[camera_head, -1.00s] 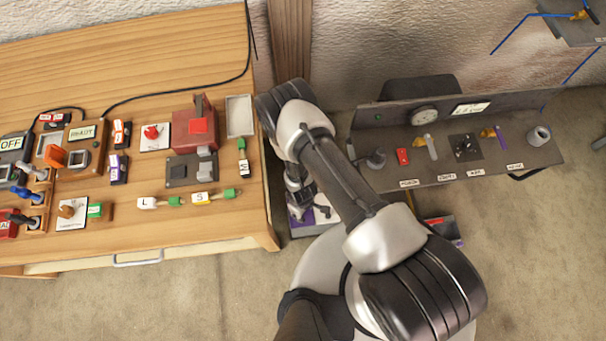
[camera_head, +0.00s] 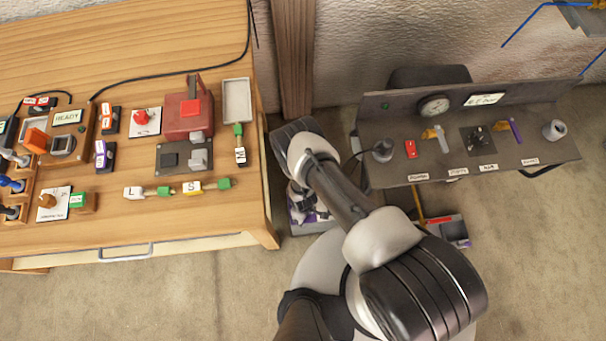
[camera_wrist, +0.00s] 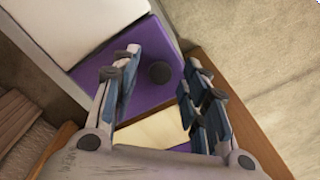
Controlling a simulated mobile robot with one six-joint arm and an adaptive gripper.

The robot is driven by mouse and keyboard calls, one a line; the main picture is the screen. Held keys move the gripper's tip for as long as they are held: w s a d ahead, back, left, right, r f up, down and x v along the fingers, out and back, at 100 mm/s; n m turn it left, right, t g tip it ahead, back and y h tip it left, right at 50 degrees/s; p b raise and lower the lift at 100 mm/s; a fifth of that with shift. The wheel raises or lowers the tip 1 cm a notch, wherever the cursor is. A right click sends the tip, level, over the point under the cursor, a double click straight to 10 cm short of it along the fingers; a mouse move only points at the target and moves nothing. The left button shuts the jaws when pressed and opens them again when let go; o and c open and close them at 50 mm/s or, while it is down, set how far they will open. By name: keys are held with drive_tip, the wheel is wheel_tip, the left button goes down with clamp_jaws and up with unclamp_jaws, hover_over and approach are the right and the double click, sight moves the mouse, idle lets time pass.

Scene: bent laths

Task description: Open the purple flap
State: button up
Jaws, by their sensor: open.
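The purple flap (camera_wrist: 172,92) shows in the wrist view, with a round dark knob (camera_wrist: 160,73) on it and a cream label (camera_wrist: 155,131) below the knob. The flap looks closed, lying flat beside a white panel (camera_wrist: 85,25). My gripper (camera_wrist: 163,68) is open, and the knob appears between its two fingers. I cannot tell whether either finger touches it. In the head view, my gripper (camera_head: 303,197) is low in the gap right of the wooden table and hides most of the box with the purple part (camera_head: 294,213).
The wooden table (camera_head: 170,45), with switches and connectors, stands close on the left. A grey console (camera_head: 450,170) with knobs and a gauge stands on the right. A red and grey box (camera_head: 447,229) lies on the floor below it. Open carpet is in front.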

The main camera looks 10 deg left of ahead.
clamp_jaws()
idle(0.5)
